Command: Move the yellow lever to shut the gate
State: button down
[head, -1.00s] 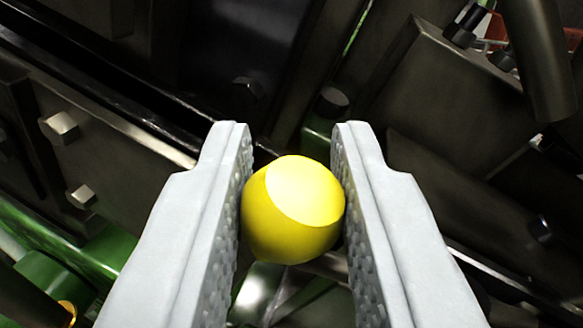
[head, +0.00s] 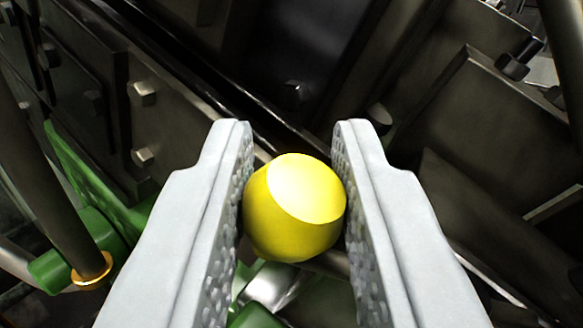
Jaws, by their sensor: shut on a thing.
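The yellow lever's round knob (head: 295,210), with a flat bright top face, sits between the two pale grey fingers of my gripper (head: 294,200). Both fingers touch the knob's sides, so my gripper is shut on it. The lever's shaft below the knob is mostly hidden by the knob and fingers. I cannot tell which of the dark parts behind is the gate.
Dark metal plates with bolts (head: 143,93) fill the upper left. A green bracket (head: 95,180) and a dark rod with a brass collar (head: 92,270) stand at lower left. Dark blocks and a large bolt (head: 517,60) crowd the right.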

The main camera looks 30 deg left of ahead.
jog(key=n+y, duration=0.1)
jog(key=s+n+g+y, duration=0.1)
jog(key=y, duration=0.1)
jog(key=d+n+g+y, duration=0.1)
jog(key=shift+s+d+f+n, duration=0.1)
jog(key=shift+s+f+n, duration=0.2)
jog(key=shift+n, duration=0.1)
jog(key=shift+s+d+f+n+g+y, duration=0.15)
jog(key=shift+s+d+n+g+y, duration=0.25)
jog(key=shift+n+g+y, duration=0.8)
jog(key=shift+s+d+f+n+g+y, duration=0.2)
jog(key=shift+s+d+n+g+y, duration=0.2)
jog(key=shift+n+g+y, duration=0.8)
jog(key=shift+s+d+f+n+g+y, duration=0.25)
jog(key=shift+d+n+g+y, duration=0.4)
jog(key=shift+n+g, duration=0.9)
jog(key=shift+s+a+r+g, duration=0.1)
jog(key=shift+g, duration=0.35)
jog(key=c, duration=1.3)
grip_release()
jog(key=shift+o, duration=0.2)
jog(key=v, duration=1.7)
jog(key=shift+f, duration=0.3)
